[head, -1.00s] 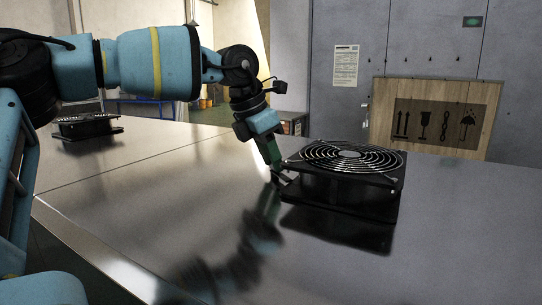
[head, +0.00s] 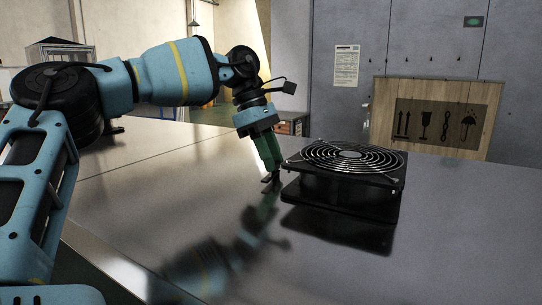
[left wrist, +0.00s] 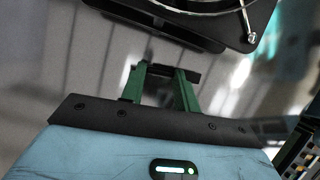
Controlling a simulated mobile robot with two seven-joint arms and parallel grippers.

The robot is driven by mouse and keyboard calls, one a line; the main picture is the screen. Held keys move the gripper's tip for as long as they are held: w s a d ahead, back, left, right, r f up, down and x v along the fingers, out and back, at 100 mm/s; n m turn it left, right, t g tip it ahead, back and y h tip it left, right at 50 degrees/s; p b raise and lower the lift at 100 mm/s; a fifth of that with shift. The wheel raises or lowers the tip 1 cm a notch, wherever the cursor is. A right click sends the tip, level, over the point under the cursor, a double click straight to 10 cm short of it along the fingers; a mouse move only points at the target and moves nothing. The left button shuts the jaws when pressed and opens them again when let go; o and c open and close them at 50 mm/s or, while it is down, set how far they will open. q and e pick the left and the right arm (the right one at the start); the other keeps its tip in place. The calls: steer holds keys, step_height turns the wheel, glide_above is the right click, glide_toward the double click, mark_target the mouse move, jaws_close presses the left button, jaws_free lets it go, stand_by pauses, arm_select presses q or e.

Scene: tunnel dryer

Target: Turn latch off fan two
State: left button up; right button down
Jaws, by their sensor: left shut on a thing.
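A black fan (head: 346,180) with a round wire guard (head: 352,156) sits on the shiny table; part of it shows at the top of the left wrist view (left wrist: 205,12). My left gripper (head: 270,174) points down just left of the fan. Its green fingers (left wrist: 165,78) are shut on a small dark piece, which looks like the latch (left wrist: 160,72); its outline is hard to read. In the wrist view this piece appears apart from the fan's edge. My right gripper is out of view.
The metal table (head: 450,235) is clear in front and to the right of the fan. A wooden crate (head: 487,105) with printed symbols stands behind it against a grey wall. My left arm mostly hides something dark at the far left.

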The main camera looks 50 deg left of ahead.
arm_select(q)
steer(key=shift+w+m, duration=0.1)
steer(key=shift+m, duration=0.5)
steer(key=o, duration=1)
steer(key=shift+g, duration=0.3)
steer(key=shift+r, duration=0.1)
steer(key=shift+v, duration=3.85)
